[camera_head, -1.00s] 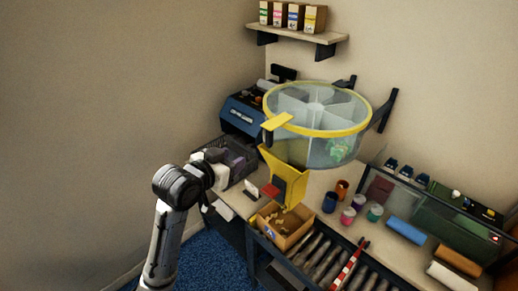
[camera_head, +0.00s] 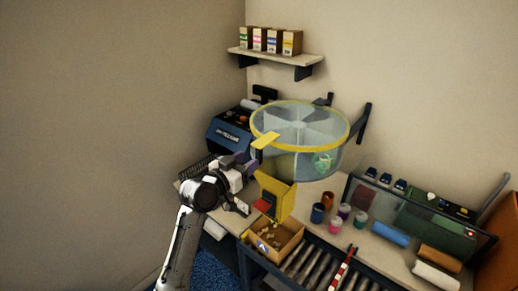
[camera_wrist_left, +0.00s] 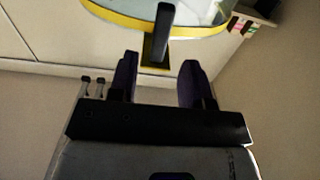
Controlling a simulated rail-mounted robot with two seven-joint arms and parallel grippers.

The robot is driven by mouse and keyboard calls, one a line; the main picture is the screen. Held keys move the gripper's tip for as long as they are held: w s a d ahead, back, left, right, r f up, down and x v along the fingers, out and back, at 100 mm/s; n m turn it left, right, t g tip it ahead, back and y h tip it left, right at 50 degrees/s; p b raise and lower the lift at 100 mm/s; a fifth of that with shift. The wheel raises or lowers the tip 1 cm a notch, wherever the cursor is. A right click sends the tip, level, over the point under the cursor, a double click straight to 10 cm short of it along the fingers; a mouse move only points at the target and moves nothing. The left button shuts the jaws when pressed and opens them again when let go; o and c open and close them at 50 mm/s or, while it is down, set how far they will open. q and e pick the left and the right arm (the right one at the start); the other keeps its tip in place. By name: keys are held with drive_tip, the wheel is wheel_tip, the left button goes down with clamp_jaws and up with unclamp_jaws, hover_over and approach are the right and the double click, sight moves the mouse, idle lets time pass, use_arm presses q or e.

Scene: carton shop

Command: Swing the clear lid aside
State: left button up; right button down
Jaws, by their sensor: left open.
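The clear lid (camera_head: 300,110) tops a round, see-through, divided drum (camera_head: 318,165) with a yellow rim, fixed to the wall. A yellow tab (camera_head: 265,140) sticks out from the rim's left front. My left gripper (camera_head: 250,167) is just left of and below this tab. In the left wrist view, my left gripper (camera_wrist_left: 160,75) has its two purple fingers apart and empty. A dark upright bar (camera_wrist_left: 163,35) on a yellow base shows ahead, between the fingers in the picture. Whether they reach around it, I cannot tell. My right gripper is out of view.
A yellow chute (camera_head: 276,197) hangs below the drum, above an open carton (camera_head: 275,240). A blue machine (camera_head: 230,138) stands behind my left arm. Several cups (camera_head: 335,225) and rolls lie to the right. A wall shelf (camera_head: 275,56) holds small boxes.

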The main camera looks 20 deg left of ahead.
sight(257, 154)
use_arm(q)
drive_tip(key=shift+p+x, duration=0.75)
drive_tip(key=shift+x, duration=2.3)
clamp_jaws()
drive_tip(key=shift+d, duration=0.1)
